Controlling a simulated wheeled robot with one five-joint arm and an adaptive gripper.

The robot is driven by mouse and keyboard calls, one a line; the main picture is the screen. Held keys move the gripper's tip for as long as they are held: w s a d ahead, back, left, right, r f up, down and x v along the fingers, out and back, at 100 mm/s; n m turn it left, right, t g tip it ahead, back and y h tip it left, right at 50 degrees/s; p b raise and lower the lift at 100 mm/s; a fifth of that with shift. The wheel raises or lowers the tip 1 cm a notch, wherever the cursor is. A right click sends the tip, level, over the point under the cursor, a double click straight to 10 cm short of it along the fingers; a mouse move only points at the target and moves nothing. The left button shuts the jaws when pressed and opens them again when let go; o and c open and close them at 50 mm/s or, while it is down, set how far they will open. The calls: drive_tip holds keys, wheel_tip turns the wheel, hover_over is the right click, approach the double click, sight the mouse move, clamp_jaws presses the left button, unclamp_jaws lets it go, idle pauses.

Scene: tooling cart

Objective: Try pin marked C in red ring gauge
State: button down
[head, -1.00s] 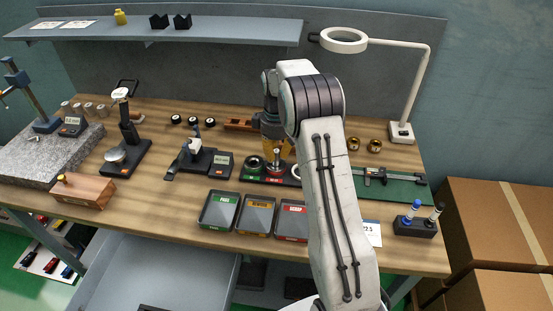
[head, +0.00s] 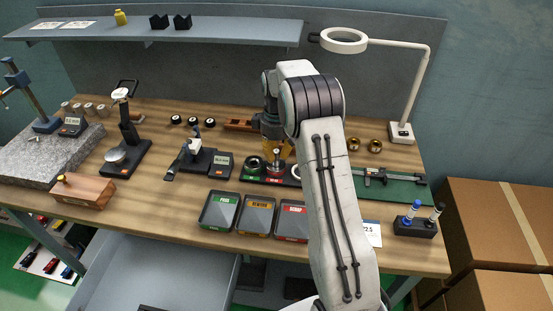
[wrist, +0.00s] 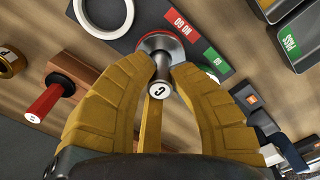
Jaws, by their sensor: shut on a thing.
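The pin marked C (wrist: 160,89) stands between the yellow fingers of my gripper (wrist: 158,103), its lettered white end toward the wrist camera. My gripper is shut on it. The pin's far end points to the bore of the red ring gauge (wrist: 172,38), a metal ring with a red edge on a dark base by the red NO GO label. How deep the pin sits in the bore I cannot tell. In the head view my gripper (head: 272,130) is above the red ring gauge (head: 275,178), partly hidden by my arm.
A green ring gauge (head: 254,163) and a pale ring (wrist: 103,14) flank the red one. A red-handled pin (wrist: 44,103) sits in a wooden rack at left. The PASS (head: 218,224), REWORK (head: 256,226) and SCRAP (head: 291,236) trays stand in front.

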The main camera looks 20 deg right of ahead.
sight(276, 151)
drive_tip(key=shift+w+r+p, duration=0.1)
drive_tip(key=shift+r+p, duration=0.5)
drive_tip(key=shift+p, duration=0.05)
idle(1.1)
drive_tip(key=shift+f+b, duration=0.45)
drive_tip(key=shift+f, duration=0.3)
idle(2.9)
drive_tip(key=shift+r+p, duration=1.3)
drive_tip(key=shift+r, duration=0.45)
idle(0.3)
drive_tip(key=shift+r+p, duration=1.95)
drive_tip(key=shift+r, duration=0.45)
